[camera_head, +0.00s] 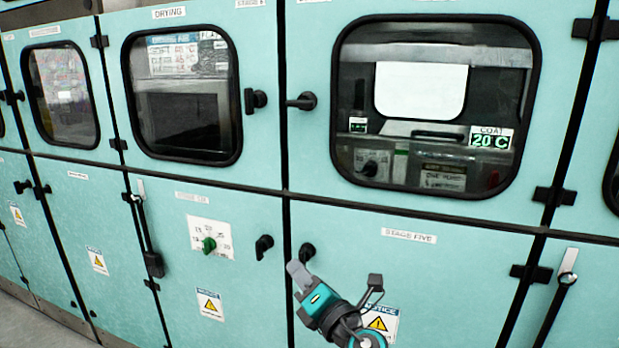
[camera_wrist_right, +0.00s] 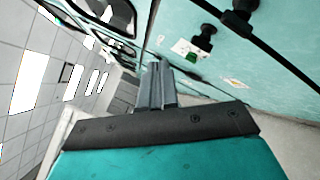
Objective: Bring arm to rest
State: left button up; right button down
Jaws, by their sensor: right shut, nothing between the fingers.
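My right gripper (camera_head: 297,272) shows low in the middle of the head view, in front of the lower cabinet doors. Its fingers look closed together, with nothing between them. In the head view its tip overlaps the area just below a black door knob (camera_head: 307,251); I cannot tell whether they touch. In the right wrist view the closed fingers (camera_wrist_right: 157,85) point away from the camera, with teal cabinet doors beyond and to the right. My left gripper is not in view.
Teal cabinets fill the head view. Upper doors have windows, one with a "COAT 20 C" display (camera_head: 491,138). A green dial (camera_head: 209,244) sits on a white plate on a lower door. Black handles (camera_head: 264,246) stick out. Grey floor (camera_head: 30,325) shows at lower left.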

jog(key=s+d+f+m+g+h, duration=0.2)
jog(key=s+d+f+m+h, duration=0.7)
jog(key=s+d+f+m, duration=1.15)
jog(key=s+f+m+g, duration=0.3)
jog(key=s+m, duration=0.4)
jog(key=m, duration=0.2)
jog(key=shift+a, duration=0.1)
